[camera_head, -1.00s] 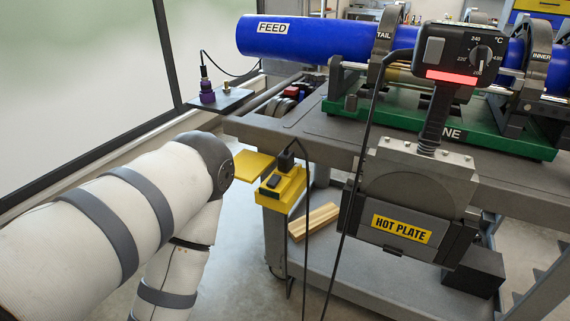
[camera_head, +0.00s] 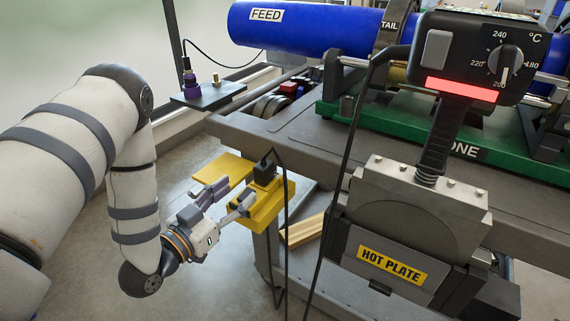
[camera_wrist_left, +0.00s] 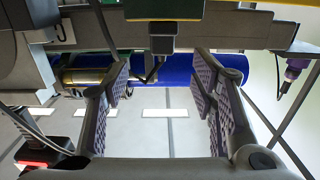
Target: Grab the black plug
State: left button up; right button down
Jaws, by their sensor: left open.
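The black plug (camera_head: 265,171) stands in the top of a yellow socket box (camera_head: 270,205) at the cart's near left side, with a black cable running from it. My left gripper (camera_head: 232,190) is open and empty, its fingers pointing toward the box from the left, short of the plug. One finger overlaps the box in the head view. The left wrist view looks upside down; there the plug (camera_wrist_left: 162,44) hangs below the yellow box (camera_wrist_left: 165,8), between and beyond the open fingers (camera_wrist_left: 160,78). My right gripper is not in view.
The hot plate (camera_head: 395,235) hangs right of the socket box, with its cable close by. A yellow flap (camera_head: 222,172) sits left of the box. A purple connector (camera_head: 189,82) stands on a small shelf behind. A blue pipe (camera_head: 310,28) lies across the cart.

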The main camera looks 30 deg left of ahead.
aim_at(258, 172)
pick_arm(q)
jog(key=w, duration=0.7)
jog(key=w+b, duration=0.1)
jog(key=w, duration=0.3)
jog(key=shift+w+d, duration=0.15)
jog(key=shift+d, duration=0.15)
grip_shut()
